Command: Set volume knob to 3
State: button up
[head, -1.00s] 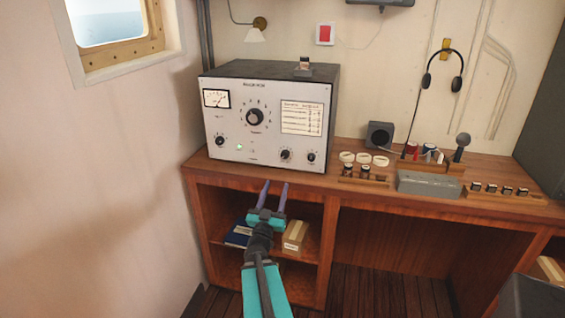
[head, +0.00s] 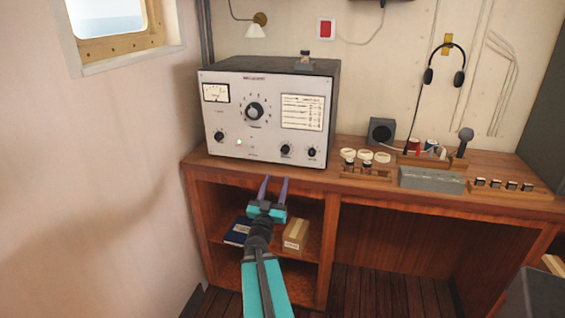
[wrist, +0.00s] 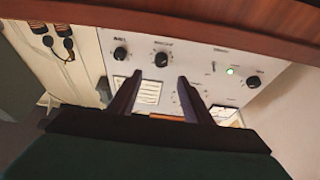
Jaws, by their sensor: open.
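The grey radio set (head: 270,155) stands on the desk at the left. Its front panel has a large centre dial (head: 254,111), a lower-left knob (head: 219,136) and two lower-right knobs, the inner one (head: 286,150) and the outer one (head: 312,153). The lettering is too small to tell which is the volume knob or where it points. My gripper (head: 273,180) is open and empty, below the panel near the desk's front edge. The upside-down wrist view shows the fingers (wrist: 157,85) apart, with the outer knob (wrist: 120,53), inner knob (wrist: 161,59) and lower-left knob (wrist: 253,81).
The wooden desk (head: 370,190) has an open shelf below with a blue book (head: 238,232) and a box (head: 296,234). A grey case (head: 432,181), microphone (head: 464,141) and speaker (head: 381,132) stand to the right. The wall (head: 120,180) closes the left side.

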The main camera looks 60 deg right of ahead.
aim_at(286, 151)
jog(key=shift+b+x, duration=2.05)
jog(key=shift+b, duration=4.75)
jog(key=shift+x, duration=4.2)
jog(key=shift+r, duration=0.1)
jog(key=c, duration=1)
jog(key=shift+s+a, duration=0.1)
jog(key=shift+a, duration=0.15)
jog(key=shift+c, duration=0.3)
jog(key=shift+d+r+m+p, duration=0.15)
jog(key=shift+d+m+p, duration=0.05)
jog(key=shift+m+p, duration=0.15)
